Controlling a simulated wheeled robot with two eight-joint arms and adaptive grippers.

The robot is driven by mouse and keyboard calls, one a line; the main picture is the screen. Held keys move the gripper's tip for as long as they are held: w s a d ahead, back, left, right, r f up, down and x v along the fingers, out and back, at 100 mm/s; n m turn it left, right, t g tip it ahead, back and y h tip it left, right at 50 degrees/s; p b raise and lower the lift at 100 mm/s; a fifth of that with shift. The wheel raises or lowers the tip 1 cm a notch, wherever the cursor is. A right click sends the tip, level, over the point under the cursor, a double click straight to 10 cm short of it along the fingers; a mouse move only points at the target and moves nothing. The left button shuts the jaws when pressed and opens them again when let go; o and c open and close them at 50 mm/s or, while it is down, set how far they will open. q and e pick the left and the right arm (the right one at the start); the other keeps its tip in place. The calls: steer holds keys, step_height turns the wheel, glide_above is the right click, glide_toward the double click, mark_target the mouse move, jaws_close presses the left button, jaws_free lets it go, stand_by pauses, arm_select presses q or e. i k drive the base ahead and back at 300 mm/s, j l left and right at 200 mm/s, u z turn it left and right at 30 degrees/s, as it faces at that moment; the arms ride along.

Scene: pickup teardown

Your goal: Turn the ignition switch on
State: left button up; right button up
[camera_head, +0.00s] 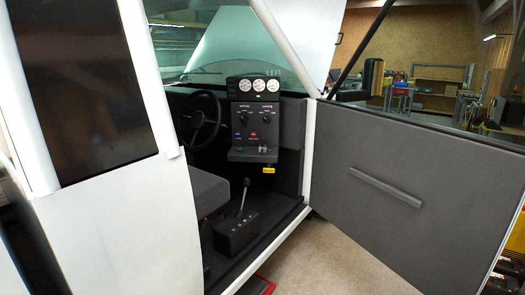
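The pickup's dark dash console (252,130) shows through the open doorway, right of the steering wheel (200,118). It carries two dark knobs under small white labels: a left knob (243,115) and a right knob (266,117). The labels are too small to read surely, so I cannot tell which control is the ignition switch or how it is set. Below them are a blue control (237,134) and a red control (253,134). Small metallic levers (264,149) stand on a ledge lower down. Neither of my grippers is in view.
The open door (400,185) stands out to the right. A white body panel (125,215) fills the left. A gear lever (244,196) rises from a floor box, right of the seat (207,190). The doorway and the floor (335,262) beside it are clear.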

mark_target(262, 150)
steer(key=i+l+z, duration=0.1)
steer(key=i+z, duration=0.15)
steer(key=i, duration=1.25)
